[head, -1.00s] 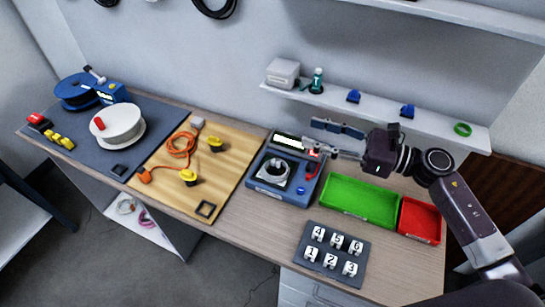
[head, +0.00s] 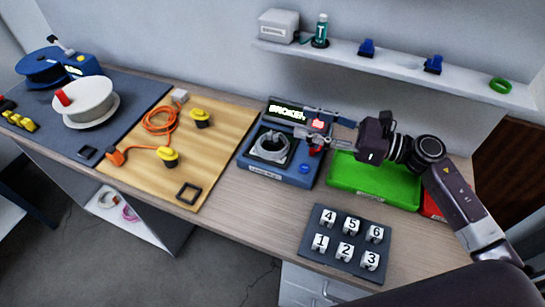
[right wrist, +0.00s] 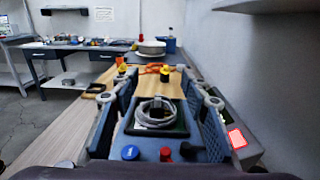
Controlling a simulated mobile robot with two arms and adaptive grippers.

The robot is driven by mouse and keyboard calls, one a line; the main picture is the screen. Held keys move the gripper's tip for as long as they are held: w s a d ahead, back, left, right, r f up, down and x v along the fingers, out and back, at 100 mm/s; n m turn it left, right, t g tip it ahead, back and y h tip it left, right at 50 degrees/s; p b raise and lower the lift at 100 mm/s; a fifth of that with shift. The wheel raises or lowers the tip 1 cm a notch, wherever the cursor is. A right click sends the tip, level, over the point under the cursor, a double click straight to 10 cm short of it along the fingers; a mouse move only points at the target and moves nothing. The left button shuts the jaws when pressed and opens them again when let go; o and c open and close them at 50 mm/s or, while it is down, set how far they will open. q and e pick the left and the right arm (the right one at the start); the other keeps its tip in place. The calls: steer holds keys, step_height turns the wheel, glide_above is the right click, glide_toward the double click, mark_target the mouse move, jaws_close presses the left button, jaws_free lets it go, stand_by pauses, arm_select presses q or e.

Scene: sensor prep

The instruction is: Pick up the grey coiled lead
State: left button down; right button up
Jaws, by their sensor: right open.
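The grey coiled lead (head: 271,147) lies as a round coil on the dark top of a blue device (head: 278,181) with a lit display, on the bench. It also shows in the right wrist view (right wrist: 155,111), ahead and between the fingers. My right gripper (head: 303,121) is open and empty, above the right back part of the device, with its fingers pointing left. In the right wrist view the fingers (right wrist: 158,92) stand wide apart on either side of the coil's line of sight. The gripper appears apart from the coil. My left gripper is not in view.
A green tray (head: 375,184) and a partly hidden red tray (head: 432,207) stand right of the device. A numbered block holder (head: 312,247) is in front. A wooden board (head: 222,140) with an orange cable (head: 160,121) lies left. A wall shelf (head: 390,69) hangs behind.

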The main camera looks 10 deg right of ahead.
steer(key=b, duration=0.5)
glide_toward(279, 137)
steer(key=shift+x, duration=1.15)
steer(key=x, duration=0.2)
steer(key=p+x, duration=0.1)
steer(key=x, duration=0.1)
steer(key=p+x, duration=0.1)
steer(key=x, duration=0.1)
steer(key=shift+a+r, duration=0.35)
steer(key=shift+a, duration=0.05)
steer(key=shift+w+a+f, duration=0.2)
steer(key=shift+w+a, duration=0.15)
steer(key=shift+a, duration=0.1)
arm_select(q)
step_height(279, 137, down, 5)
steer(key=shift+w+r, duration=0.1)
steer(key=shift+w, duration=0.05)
arm_select(e)
jaws_close()
